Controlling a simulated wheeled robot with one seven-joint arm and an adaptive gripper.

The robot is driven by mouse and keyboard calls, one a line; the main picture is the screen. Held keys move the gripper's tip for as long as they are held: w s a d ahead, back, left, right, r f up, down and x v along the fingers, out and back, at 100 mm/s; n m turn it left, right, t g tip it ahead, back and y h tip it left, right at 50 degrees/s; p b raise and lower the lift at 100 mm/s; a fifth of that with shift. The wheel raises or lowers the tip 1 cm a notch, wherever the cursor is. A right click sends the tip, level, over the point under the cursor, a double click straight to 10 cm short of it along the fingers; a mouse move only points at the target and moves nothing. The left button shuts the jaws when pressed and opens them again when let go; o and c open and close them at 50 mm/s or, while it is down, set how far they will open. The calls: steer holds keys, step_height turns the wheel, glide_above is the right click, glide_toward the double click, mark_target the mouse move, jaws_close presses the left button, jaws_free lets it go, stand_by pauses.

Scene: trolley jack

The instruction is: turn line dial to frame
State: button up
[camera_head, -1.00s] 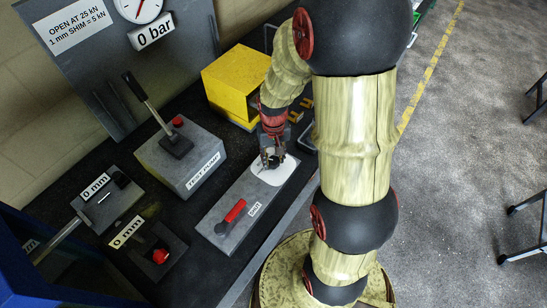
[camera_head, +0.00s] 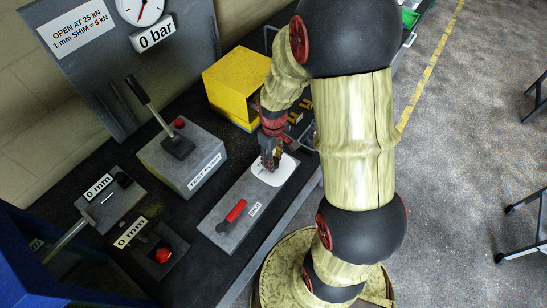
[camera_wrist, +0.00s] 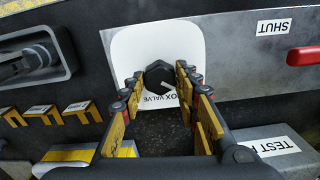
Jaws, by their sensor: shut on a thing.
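The line dial (camera_wrist: 158,74) is a dark round knob with a pale pointer line. It sits on a white plate (camera_wrist: 120,50) that carries lettering ending in "OX VALVE", partly hidden. In the wrist view my gripper (camera_wrist: 160,84) has a finger on each side of the knob and is shut on it. In the head view my gripper (camera_head: 270,166) points down over the white plate (camera_head: 280,177), and its fingers hide the dial there. The plate lies on the far end of a grey panel (camera_head: 222,215).
The same panel bears a red handle (camera_head: 235,211) beside a "SHUT" label. A test pump box (camera_head: 185,160) with an upright lever stands to the left. A yellow box (camera_head: 236,78) is behind my gripper. A gauge (camera_head: 138,8) above reads 0 bar.

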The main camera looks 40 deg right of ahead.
steer(key=shift+n, duration=0.6)
steer(key=o, duration=1.2)
steer(key=shift+c, duration=0.2)
steer(key=shift+r, duration=0.1)
step_height(320, 180, up, 12)
